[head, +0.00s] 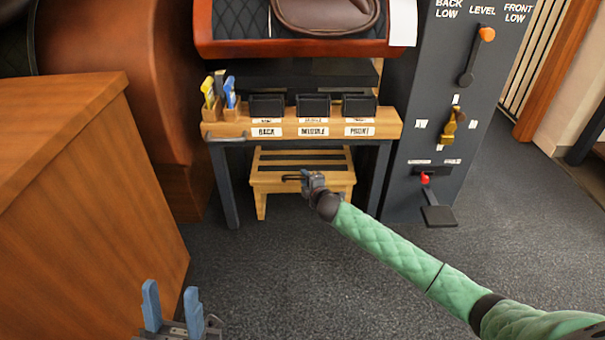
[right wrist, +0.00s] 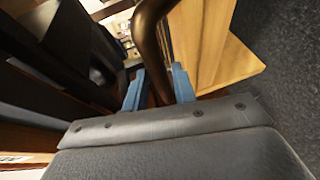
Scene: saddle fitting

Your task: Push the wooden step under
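The wooden step (head: 301,186) is a light wood stool with dark strips on top. In the head view it stands on the floor under the front of the bench, between its dark legs. My right gripper (head: 304,180) is at the step's front, overlapping it in the picture. In the right wrist view its blue fingers (right wrist: 160,85) stand apart, with a curved dark bronze bar (right wrist: 152,25) running between them. I cannot tell whether they touch it. Light wood (right wrist: 225,60) shows to the right. My left gripper (head: 172,305) is open and empty at the bottom left, far from the step.
The bench (head: 300,123) carries black bins labelled BACK, MIDDLE and FRONT. A dark lever panel (head: 400,190) stands to the right, with a pedal (head: 438,215) low down. A wooden cabinet (head: 90,220) fills the left. The grey floor (head: 290,280) before the step is clear apart from my arm.

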